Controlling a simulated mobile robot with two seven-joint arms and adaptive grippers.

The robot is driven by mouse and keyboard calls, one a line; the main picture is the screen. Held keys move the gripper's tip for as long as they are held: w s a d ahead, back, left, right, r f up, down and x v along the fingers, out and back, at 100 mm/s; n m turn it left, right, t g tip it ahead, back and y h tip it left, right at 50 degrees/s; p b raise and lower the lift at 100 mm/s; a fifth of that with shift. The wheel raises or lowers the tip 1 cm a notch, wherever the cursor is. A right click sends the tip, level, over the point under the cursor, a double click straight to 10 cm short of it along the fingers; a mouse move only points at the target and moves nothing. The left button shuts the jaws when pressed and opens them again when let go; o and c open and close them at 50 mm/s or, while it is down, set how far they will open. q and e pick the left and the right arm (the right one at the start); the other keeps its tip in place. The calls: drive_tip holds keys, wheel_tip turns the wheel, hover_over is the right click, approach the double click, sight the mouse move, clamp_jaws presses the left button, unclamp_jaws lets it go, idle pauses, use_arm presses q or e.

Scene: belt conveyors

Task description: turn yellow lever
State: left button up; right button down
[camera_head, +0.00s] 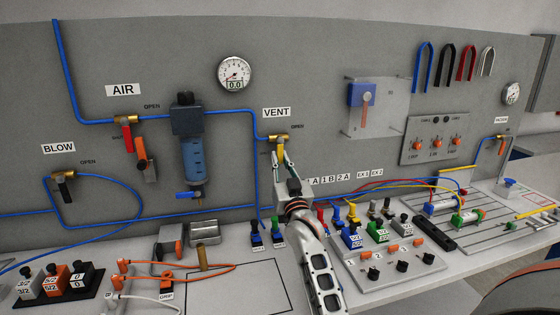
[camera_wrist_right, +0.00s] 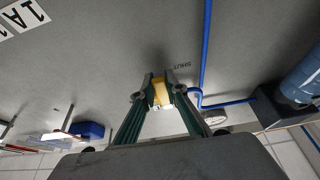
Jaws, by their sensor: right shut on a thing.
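The yellow lever (camera_head: 281,154) hangs almost straight down from the brass valve (camera_head: 278,139) under the VENT label (camera_head: 276,112) on the grey panel. My right gripper (camera_head: 283,168) reaches up to it from below and is shut on its lower part. In the right wrist view, the yellow lever (camera_wrist_right: 160,93) sits between the two green fingertips (camera_wrist_right: 161,90), close to the SHUT marking (camera_wrist_right: 181,65). The gripper hides the lever's lower end in the head view. My left gripper is not in view.
A blue pipe (camera_head: 256,185) runs down just left of the gripper. A blue filter (camera_head: 192,150) stands out from the panel farther left. Button blocks (camera_head: 352,238) and cables crowd the bench right of my arm.

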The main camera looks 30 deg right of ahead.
drive_tip(key=c, duration=2)
unclamp_jaws()
drive_tip(key=v, duration=1.2)
